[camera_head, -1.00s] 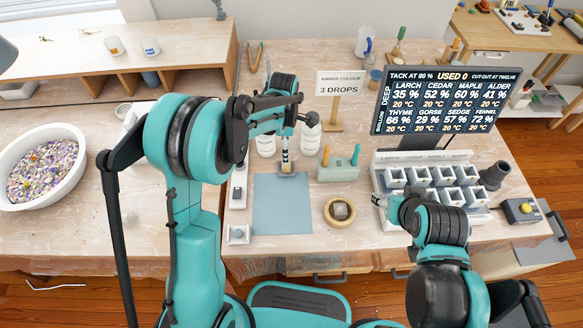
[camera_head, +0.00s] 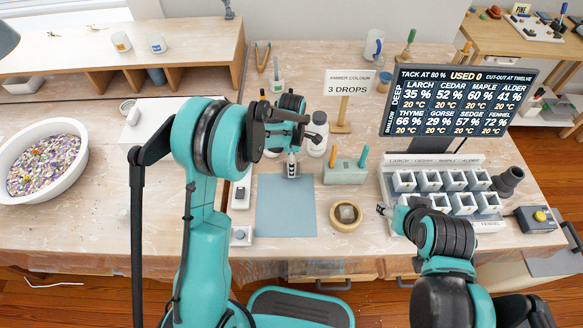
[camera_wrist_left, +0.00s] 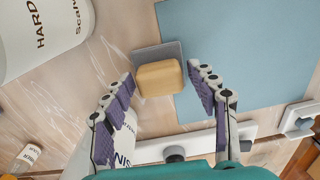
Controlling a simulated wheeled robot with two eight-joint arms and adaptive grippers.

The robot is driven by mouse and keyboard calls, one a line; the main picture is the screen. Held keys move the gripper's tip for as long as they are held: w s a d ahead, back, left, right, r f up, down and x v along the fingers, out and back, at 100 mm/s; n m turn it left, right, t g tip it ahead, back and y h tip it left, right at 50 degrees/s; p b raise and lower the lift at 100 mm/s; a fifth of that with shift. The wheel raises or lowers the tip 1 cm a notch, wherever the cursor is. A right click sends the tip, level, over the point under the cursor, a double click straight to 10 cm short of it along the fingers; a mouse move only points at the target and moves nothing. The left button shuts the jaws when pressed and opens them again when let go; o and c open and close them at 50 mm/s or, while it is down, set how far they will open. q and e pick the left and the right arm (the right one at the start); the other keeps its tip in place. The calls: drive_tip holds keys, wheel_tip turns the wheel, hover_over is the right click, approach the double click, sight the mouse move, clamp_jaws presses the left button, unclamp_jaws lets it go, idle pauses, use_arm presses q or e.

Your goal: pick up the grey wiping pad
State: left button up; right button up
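The grey wiping pad (camera_wrist_left: 172,50) is a flat grey plate with a tan wooden block (camera_wrist_left: 160,78) on it, near the corner of a blue-grey mat (camera_wrist_left: 245,60). In the head view the pad (camera_head: 292,175) is small and partly hidden by my left gripper (camera_head: 292,165), which points down over it. In the left wrist view my left gripper (camera_wrist_left: 161,80) is open. Its purple-padded fingers stand on either side of the block, with gaps showing. My right gripper (camera_head: 384,210) is beside the mould rack, too small to tell open from shut.
White bottles (camera_head: 318,135) stand close behind the left gripper. A block with an orange and a teal handle (camera_head: 345,173) is to its right. A round wooden dish (camera_head: 345,224), the white mould rack (camera_head: 440,170) and a screen (camera_head: 455,100) lie further right. The mat is clear.

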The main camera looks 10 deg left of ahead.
use_arm(q)
drive_tip(key=c, duration=0.9)
drive_tip(key=shift+o, duration=0.2)
wheel_tip(320, 180, up, 10)
drive_tip(key=p, duration=0.4)
